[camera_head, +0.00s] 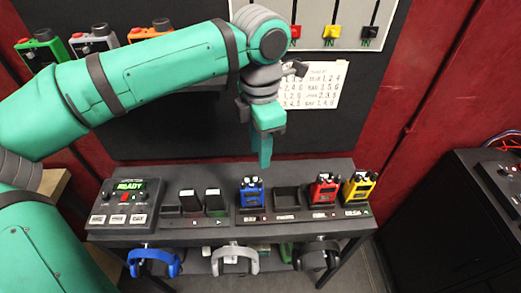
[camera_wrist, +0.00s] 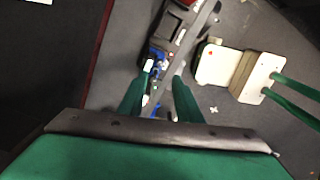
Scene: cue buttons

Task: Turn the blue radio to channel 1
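The blue radio (camera_head: 250,193) stands upright in a slot of the black console (camera_head: 285,171), left of an empty slot. Blue parts show near and between the fingers there, but I cannot tell which are the radio.
A red radio (camera_head: 323,190) and a yellow radio (camera_head: 358,187) stand to the right on the console. A control box (camera_head: 125,203) reading READY is at the left. Headphones (camera_head: 234,260) hang below the front edge. A paper chart (camera_head: 312,85) is on the back panel.

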